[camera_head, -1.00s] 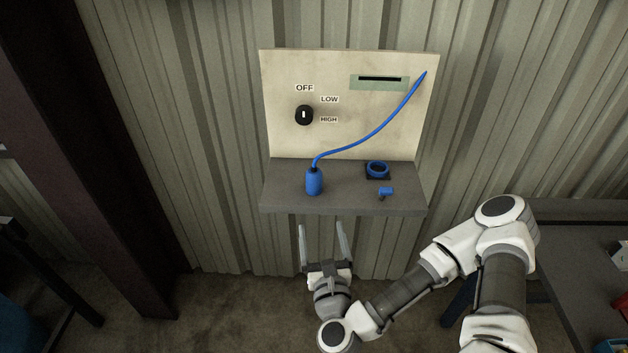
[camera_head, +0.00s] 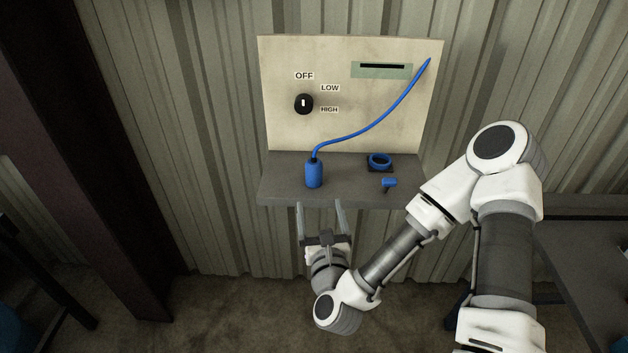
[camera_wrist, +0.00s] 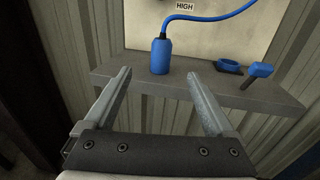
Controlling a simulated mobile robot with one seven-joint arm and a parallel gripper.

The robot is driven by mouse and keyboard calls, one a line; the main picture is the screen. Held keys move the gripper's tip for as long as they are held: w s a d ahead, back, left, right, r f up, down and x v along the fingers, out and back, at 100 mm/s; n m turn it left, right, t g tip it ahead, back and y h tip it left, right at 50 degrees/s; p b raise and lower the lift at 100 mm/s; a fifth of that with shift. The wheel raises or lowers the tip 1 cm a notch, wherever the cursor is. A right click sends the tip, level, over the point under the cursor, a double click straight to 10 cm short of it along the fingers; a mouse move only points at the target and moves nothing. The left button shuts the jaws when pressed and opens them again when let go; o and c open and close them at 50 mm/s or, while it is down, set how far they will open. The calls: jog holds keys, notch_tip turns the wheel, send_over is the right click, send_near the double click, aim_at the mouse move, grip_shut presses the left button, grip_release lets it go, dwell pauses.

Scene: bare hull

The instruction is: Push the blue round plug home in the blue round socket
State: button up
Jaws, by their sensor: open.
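The blue round plug (camera_head: 313,175) stands upright on the left part of the grey shelf, its blue cable rising from its top to the panel's upper right. It also shows in the wrist view (camera_wrist: 160,56), beyond and between the finger tips. The blue round socket (camera_head: 379,160), a ring on a dark base, sits on the shelf to the right of the plug; it shows in the wrist view too (camera_wrist: 229,66). The plug is apart from the socket. My gripper (camera_head: 320,204) is open and empty, in front of the shelf's front edge, with its fingers pointing toward the plug.
A small blue peg-like part (camera_head: 389,183) stands on the shelf in front of the socket. The cream panel (camera_head: 290,60) behind carries a black knob (camera_head: 303,104) and a slot (camera_head: 382,67). The grey shelf (camera_head: 350,194) is bare between plug and socket. A dark table (camera_head: 590,270) stands at right.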

aim_at(315, 174)
jog(key=w, duration=0.4)
jog(key=w+a, duration=0.1)
jog(key=w, duration=0.1)
jog(key=shift+w+a+r, duration=0.1)
jog(key=shift+w, duration=0.3)
jog(key=shift+w+a+f+p, duration=0.15)
jog(key=shift+w+p, duration=0.2)
jog(key=shift+w, duration=1.3)
jog(key=shift+w+a+f+p, duration=0.15)
jog(key=shift+w+p, duration=0.15)
jog(key=shift+w, duration=1.3)
jog(key=shift+r, duration=0.1)
grip_shut()
jog(key=shift+r, duration=0.1)
